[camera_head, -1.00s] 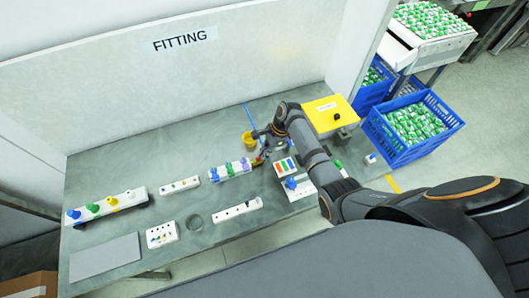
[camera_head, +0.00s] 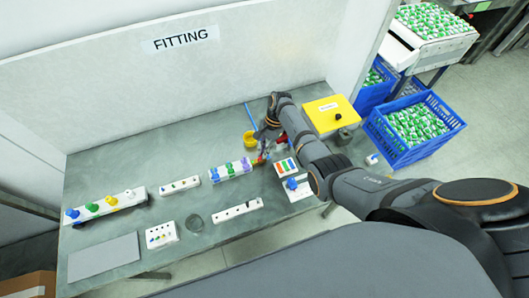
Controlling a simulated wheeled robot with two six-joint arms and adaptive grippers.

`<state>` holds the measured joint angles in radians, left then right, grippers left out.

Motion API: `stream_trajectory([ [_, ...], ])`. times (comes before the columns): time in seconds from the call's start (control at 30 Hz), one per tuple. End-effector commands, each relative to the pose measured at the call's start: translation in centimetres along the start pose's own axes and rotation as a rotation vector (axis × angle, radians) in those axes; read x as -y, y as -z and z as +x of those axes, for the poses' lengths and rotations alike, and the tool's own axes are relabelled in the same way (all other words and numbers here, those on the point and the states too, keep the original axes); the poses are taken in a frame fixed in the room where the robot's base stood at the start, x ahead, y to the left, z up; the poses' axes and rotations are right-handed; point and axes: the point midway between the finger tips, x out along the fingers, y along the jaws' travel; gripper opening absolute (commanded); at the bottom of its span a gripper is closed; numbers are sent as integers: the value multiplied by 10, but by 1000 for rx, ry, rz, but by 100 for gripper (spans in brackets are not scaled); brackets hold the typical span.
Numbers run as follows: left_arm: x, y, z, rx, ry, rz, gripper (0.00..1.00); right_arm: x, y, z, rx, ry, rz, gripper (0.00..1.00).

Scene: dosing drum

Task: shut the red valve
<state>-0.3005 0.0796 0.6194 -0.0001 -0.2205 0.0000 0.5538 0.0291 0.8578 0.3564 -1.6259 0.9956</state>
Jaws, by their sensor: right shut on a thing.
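A white manifold bar (camera_head: 217,174) lies on the bench with purple and green valves on it. A small red part, seemingly the red valve (camera_head: 258,161), shows at its right end. My right gripper (camera_head: 264,151) comes down from the upper right, closed at that red part. The fingers and wrist cover much of the red valve, so its handle angle cannot be made out. My left gripper is out of view.
A yellow cup (camera_head: 249,139) stands just behind the gripper, and a yellow box (camera_head: 329,114) is to the right. Several white fittings stand left.

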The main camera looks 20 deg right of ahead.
Motion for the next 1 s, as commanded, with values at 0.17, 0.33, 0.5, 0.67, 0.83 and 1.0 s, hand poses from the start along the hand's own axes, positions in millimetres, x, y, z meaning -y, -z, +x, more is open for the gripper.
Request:
stream_trajectory([
  [0.17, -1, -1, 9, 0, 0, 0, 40, 6, 0, 0, -2, -60, -154, 0],
  [0.33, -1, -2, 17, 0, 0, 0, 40, 9, 0, 0, -3, -122, -304, 0],
  [0.5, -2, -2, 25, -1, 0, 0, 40, 11, -1, 1, -3, -184, -453, 0],
  [0.67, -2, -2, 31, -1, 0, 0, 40, 14, -3, 1, -4, -241, -592, 0],
  [0.83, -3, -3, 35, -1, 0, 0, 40, 16, -5, 1, -4, -298, -727, 0],
  [1.0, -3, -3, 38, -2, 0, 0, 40, 17, -6, 1, -5, -344, -838, 0],
])
